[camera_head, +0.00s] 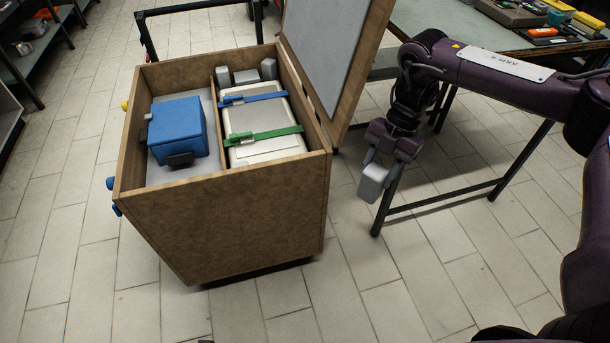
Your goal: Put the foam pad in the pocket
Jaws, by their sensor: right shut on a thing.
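My right gripper (384,168) hangs to the right of an open brown crate (225,215), outside it and above the tiled floor. It is shut on a light grey block, the foam pad (373,184). The crate has two compartments split by a divider. The left one holds a blue box (178,130) with small dark pads against it. The right one holds a white case (262,112) under a blue strap and a green strap, with grey blocks (268,69) at its far end. I cannot tell which gap is the pocket. My left gripper is out of view.
The crate's lid (330,50) stands open along its right side, close to my right arm. A workbench (450,25) with tools is behind that arm, its leg frame near the gripper. Shelves stand at far left. The floor in front is clear.

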